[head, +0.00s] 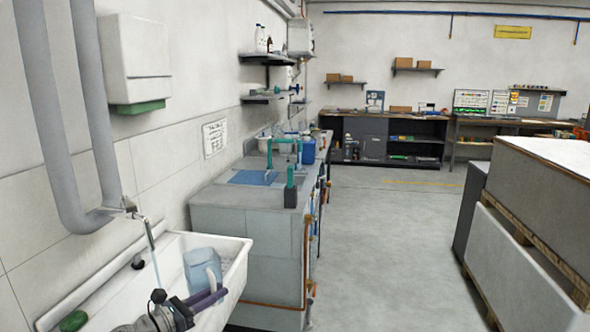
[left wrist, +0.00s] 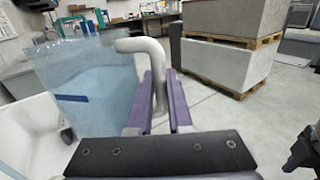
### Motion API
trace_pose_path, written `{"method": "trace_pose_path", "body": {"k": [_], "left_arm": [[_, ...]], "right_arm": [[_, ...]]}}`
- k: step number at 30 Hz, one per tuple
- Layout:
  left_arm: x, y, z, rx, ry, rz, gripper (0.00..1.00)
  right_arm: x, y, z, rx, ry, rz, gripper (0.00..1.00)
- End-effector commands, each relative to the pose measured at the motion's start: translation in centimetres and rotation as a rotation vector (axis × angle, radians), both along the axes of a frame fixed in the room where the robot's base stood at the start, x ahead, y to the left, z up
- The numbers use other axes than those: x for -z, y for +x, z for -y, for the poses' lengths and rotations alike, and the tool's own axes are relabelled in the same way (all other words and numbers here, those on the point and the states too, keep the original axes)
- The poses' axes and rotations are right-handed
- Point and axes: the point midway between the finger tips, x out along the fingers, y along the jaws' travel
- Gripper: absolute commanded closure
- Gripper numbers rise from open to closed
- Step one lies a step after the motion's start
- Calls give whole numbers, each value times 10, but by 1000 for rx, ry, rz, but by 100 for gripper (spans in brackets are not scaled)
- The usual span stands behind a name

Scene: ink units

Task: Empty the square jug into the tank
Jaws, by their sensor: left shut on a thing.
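The square jug (head: 203,265) is pale blue and see-through, roughly upright over the white basin (head: 240,262) at the lower left. In the left wrist view the jug (left wrist: 85,85) fills the left side, with a dark blue mark on its wall. Its whitish handle (left wrist: 143,46) runs down between the purple fingers of my left gripper (left wrist: 157,90), which is shut on it. My left gripper (head: 207,298) also shows in the head view. No other tank is identifiable.
A thin tap spout (head: 151,250) hangs over the basin, left of the jug. A grey counter (head: 245,215) stands beyond the basin. Pallets with large grey blocks (head: 535,225) stand at the right. The floor between is clear.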

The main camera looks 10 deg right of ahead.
Motion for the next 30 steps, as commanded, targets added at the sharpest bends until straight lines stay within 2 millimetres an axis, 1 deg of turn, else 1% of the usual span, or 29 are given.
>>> {"method": "trace_pose_path", "body": {"k": [1,5,15,18,22,30], "left_arm": [[-16,0,0,0,-1,1,100],[-45,0,0,0,-1,1,100],[-147,0,0,0,-1,1,100],[-169,0,0,0,-1,1,100],[-181,0,0,0,-1,1,100],[-179,0,0,0,-1,1,100]], "right_arm": [[-15,0,0,0,0,0,50],[-45,0,0,0,0,0,50],[-147,0,0,1,0,0,50],[-168,0,0,1,0,0,50],[-181,0,0,1,0,0,50],[-179,0,0,1,0,0,50]]}}
